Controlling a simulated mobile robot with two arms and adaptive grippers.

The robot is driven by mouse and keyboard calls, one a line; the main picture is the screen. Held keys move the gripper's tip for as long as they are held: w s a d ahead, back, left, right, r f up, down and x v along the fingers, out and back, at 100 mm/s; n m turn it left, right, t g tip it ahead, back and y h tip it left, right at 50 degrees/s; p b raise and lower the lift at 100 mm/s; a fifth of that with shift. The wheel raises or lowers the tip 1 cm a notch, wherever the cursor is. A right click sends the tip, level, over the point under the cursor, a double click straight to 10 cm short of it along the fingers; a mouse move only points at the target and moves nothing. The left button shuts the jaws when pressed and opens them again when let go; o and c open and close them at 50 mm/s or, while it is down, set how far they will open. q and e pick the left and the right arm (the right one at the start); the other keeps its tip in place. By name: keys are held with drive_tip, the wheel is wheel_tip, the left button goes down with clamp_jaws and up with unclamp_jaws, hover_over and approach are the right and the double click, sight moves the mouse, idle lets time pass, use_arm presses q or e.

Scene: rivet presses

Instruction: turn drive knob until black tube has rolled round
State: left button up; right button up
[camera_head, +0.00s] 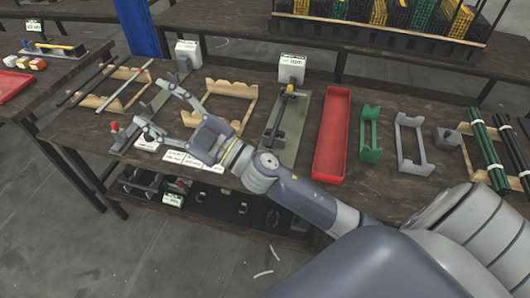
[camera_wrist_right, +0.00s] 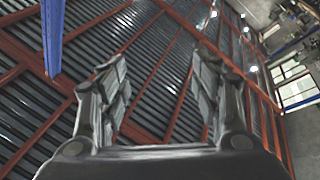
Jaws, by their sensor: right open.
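My right gripper (camera_head: 156,104) reaches over the left press from the right, fingers spread wide and pointing left. In the right wrist view, the open gripper (camera_wrist_right: 160,100) has nothing between its fingers. The left press has a grey base plate (camera_head: 164,92) and a small red knob (camera_head: 114,126) at its front left end, apart from the fingers. My gripper covers part of this press; I cannot tell whether a tube lies in it. Black tubes (camera_head: 86,84) lie on a wooden rack at the left. My left gripper is not in view.
A second press (camera_head: 285,118) stands right of an empty wooden cradle (camera_head: 231,90). A red tray (camera_head: 332,135), green holder (camera_head: 371,135) and grey holder (camera_head: 411,145) follow to the right. Dark green tubes (camera_head: 486,150) lie far right.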

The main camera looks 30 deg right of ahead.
drive_tip(key=s+a+f+n+g+y, duration=0.2)
drive_tip(key=a+n+g+y, duration=0.15)
drive_tip(key=n+g, duration=0.25)
drive_tip(key=s+a+f+n+g+y, duration=0.1)
drive_tip(key=a+f+n+g+y, duration=0.1)
drive_tip(key=a+n+g, duration=0.4)
drive_tip(key=d+f+n+g+h, duration=0.2)
drive_tip(key=d+f+g+h, duration=0.2)
drive_tip(key=d+f+h, duration=0.4)
drive_tip(key=d+f+m+g+h, duration=0.2)
drive_tip(key=d+h, duration=0.3)
drive_tip(key=d, duration=0.7)
drive_tip(key=d+f+m+g+h, duration=0.1)
drive_tip(key=d+f+m+h, duration=0.25)
drive_tip(key=d, duration=0.95)
drive_tip(key=shift+n+h, duration=0.35)
drive_tip(key=shift+h, duration=0.05)
drive_tip(key=f, duration=0.3)
drive_tip(key=f+p, duration=0.1)
drive_tip(key=f, duration=0.2)
drive_tip(key=w+f, duration=0.1)
drive_tip(key=f, duration=0.2)
drive_tip(key=shift+a+f+p, duration=0.2)
drive_tip(key=shift+p, duration=0.15)
drive_tip(key=c, duration=1.1)
